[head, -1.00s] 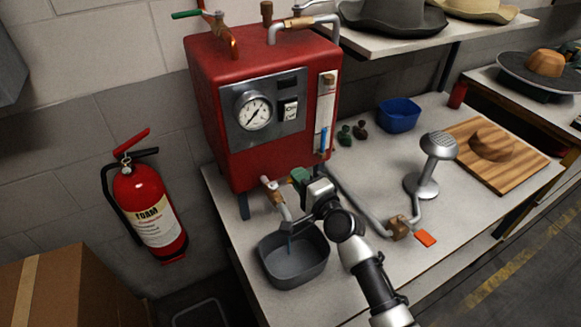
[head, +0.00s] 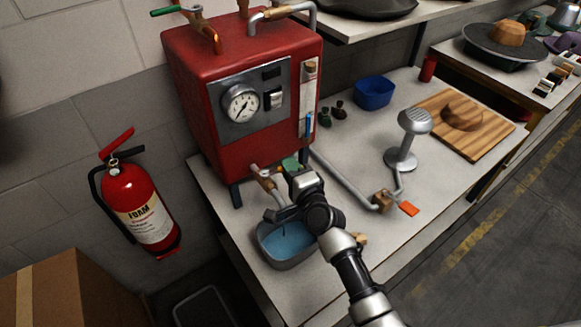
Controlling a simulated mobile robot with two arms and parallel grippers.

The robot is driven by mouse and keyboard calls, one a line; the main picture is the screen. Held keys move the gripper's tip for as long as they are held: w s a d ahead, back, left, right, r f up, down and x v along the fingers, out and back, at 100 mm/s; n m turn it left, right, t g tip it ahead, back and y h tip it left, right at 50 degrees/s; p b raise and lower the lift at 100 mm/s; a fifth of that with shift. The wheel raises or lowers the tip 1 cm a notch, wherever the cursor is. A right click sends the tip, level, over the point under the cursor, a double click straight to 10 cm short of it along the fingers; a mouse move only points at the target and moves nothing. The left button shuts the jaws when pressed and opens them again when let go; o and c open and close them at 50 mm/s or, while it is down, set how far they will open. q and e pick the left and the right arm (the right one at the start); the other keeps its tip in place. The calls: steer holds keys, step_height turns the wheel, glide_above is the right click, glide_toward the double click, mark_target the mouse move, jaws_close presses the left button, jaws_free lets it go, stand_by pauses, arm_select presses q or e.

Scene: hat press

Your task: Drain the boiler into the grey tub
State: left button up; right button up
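The red boiler (head: 240,95) stands on the white bench, with a round gauge (head: 241,104) on its front and a sight glass (head: 309,100) showing blue low down. A brass drain tap (head: 263,178) comes out low at its front, with a green handle (head: 290,164). The grey tub (head: 290,264) sits below the spout, holding blue water (head: 288,240); a thin stream falls into it. My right gripper (head: 298,184) is at the green handle. Its fingers are largely hidden, so I cannot tell whether it grips the handle. My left gripper is not in view.
A metal pipe (head: 340,180) runs along the bench to a steamer stand (head: 404,140) and an orange pedal (head: 409,208). A blue bowl (head: 374,92) and a wooden board (head: 480,130) lie behind. A fire extinguisher (head: 140,208) hangs at left; a cardboard box (head: 70,285) stands front left.

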steer(key=o, duration=0.3)
steer(key=b+v, duration=0.1)
steer(key=v, duration=0.9)
steer(key=shift+s+d, duration=0.15)
steer(key=shift+s, duration=0.2)
